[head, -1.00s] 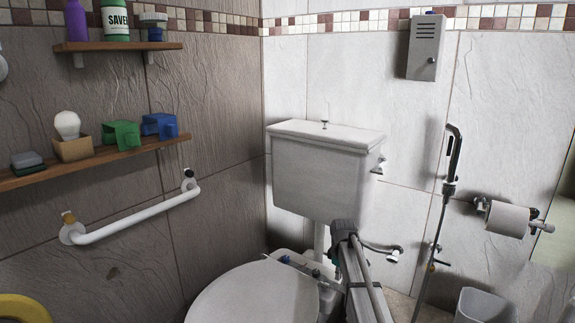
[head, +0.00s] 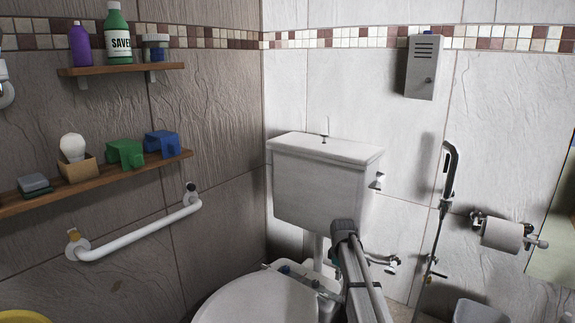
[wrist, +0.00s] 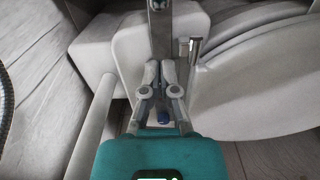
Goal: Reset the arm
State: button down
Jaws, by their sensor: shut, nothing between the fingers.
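My gripper (wrist: 163,72) shows in the wrist view with its two grey fingers close together and nothing held between them. Its teal body fills the bottom of that view. The fingers lie in front of pale toilet parts and a metal bar (wrist: 160,28); whether they touch anything I cannot tell. In the head view, part of my arm (head: 352,268) rises at the lower middle, in front of the toilet's right side. I cannot make out the gripper in the head view.
The toilet lid (head: 258,300) and cistern (head: 318,187) stand near my arm. A white grab rail (head: 140,232) and two loaded shelves (head: 120,71) are on the left wall. A hand shower (head: 447,175), paper roll (head: 501,236) and bin (head: 478,311) are at right.

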dwell(0.3)
jog(key=s+a+m, duration=0.1)
jog(key=s+m, duration=1)
jog(key=s, duration=1.9)
notch_tip(320, 180, up, 38)
jog(key=w+p, duration=0.1)
jog(key=p, duration=3.6)
jog(key=shift+p, duration=0.3)
jog(key=shift+f, duration=0.1)
